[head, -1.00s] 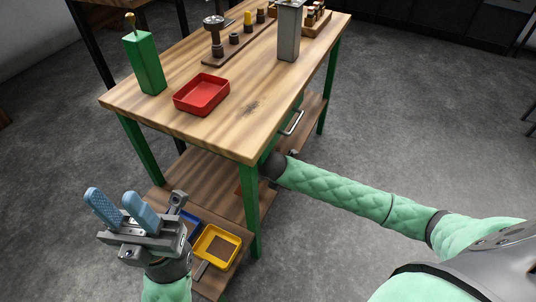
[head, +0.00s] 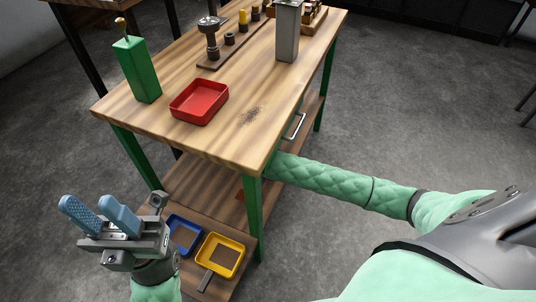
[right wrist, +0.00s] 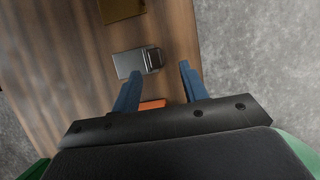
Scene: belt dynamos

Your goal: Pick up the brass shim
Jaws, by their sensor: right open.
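A flat, dull brass-coloured piece (right wrist: 120,9) shows at the top edge of the right wrist view, partly cut off; I cannot tell for sure that it is the brass shim. My right gripper (right wrist: 159,72) is open over the brown wooden surface, with nothing held. The brass-coloured piece lies beyond its fingertips. In the head view my right arm reaches under the bench top, which hides that gripper. My left gripper (head: 86,205) is open and empty, raised at the lower left, in front of the bench.
A grey metal block (right wrist: 130,63) lies just beyond the right fingertips, and an orange piece (right wrist: 152,104) lies near the fingers. The lower shelf bears a yellow tray (head: 241,258) and a blue tray (head: 178,250). A red tray (head: 178,112) and green container (head: 138,70) stand on top.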

